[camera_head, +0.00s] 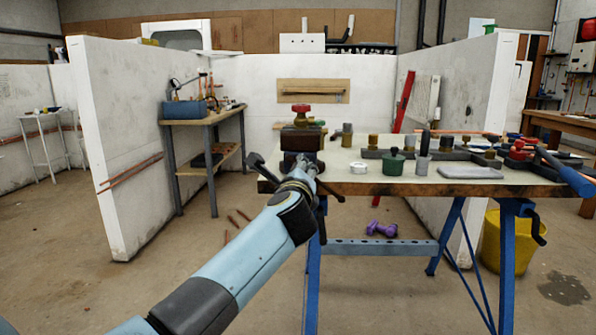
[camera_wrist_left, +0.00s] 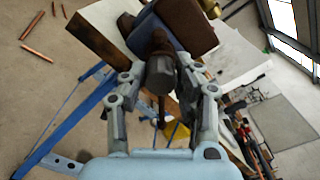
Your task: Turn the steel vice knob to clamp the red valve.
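The red valve (camera_head: 301,108) stands upright with its brass body on top of the dark vice (camera_head: 302,140), at the left end of the bench. The vice also shows in the left wrist view (camera_wrist_left: 185,22). My left gripper (camera_head: 302,165) is at the front of the vice. In the left wrist view its two fingers (camera_wrist_left: 161,68) stand either side of the steel knob (camera_wrist_left: 160,75). I cannot tell whether the fingertips touch the knob. In the head view my gripper hides the knob. My right gripper is not in view.
The bench (camera_head: 400,188) carries a green-topped pot (camera_head: 393,163), a grey tray (camera_head: 470,172), fittings and blue-handled tools to the right of the vice. A yellow bucket (camera_head: 503,240) and a purple dumbbell (camera_head: 382,229) are on the floor. Copper pipes lie on the floor at left.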

